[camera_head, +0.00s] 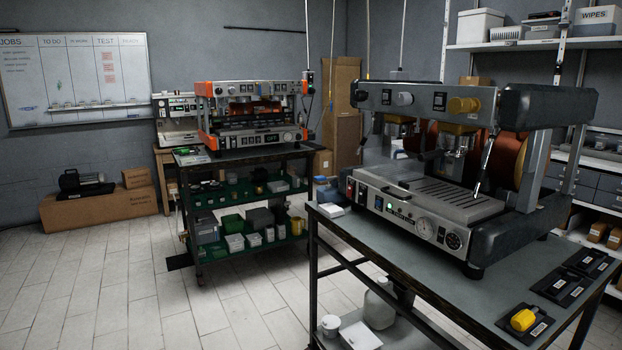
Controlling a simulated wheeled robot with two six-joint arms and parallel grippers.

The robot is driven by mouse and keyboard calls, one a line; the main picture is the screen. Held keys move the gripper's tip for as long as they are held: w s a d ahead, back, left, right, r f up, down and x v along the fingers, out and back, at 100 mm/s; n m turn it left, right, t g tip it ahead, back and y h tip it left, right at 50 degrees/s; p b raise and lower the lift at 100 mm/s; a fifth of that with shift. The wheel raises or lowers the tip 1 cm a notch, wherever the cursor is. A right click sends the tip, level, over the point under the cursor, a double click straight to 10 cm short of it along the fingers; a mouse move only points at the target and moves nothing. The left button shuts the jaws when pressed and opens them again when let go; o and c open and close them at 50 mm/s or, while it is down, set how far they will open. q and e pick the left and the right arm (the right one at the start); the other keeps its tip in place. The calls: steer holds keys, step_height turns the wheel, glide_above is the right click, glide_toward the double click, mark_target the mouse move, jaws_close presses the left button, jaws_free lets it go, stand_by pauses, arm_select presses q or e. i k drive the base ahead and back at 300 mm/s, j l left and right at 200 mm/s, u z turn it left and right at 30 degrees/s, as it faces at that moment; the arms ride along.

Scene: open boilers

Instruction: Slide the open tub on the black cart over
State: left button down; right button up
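A black cart (186,246) stands left of centre with an orange-framed espresso machine (250,115) on its top. Its lower shelf holds several tubs. A grey tub (207,231) stands at the left end of that shelf, with a green tub (232,222) beside it. Small white tubs (235,243) stand along the front. The middle shelf holds smaller parts on green lining. The tubs are small and dark in this view, so I cannot tell for sure which one is the open tub. Neither of my grippers is in view.
A nearer workbench (345,232) with a large espresso machine (430,205) fills the right side. Cardboard boxes (100,212) stand by the left wall. The tiled floor (110,285) in front of the cart is clear.

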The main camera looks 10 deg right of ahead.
mark_target(395, 165)
steer(key=i, duration=0.75)
steer(key=i+j+z, duration=0.1)
steer(key=i, duration=0.6)
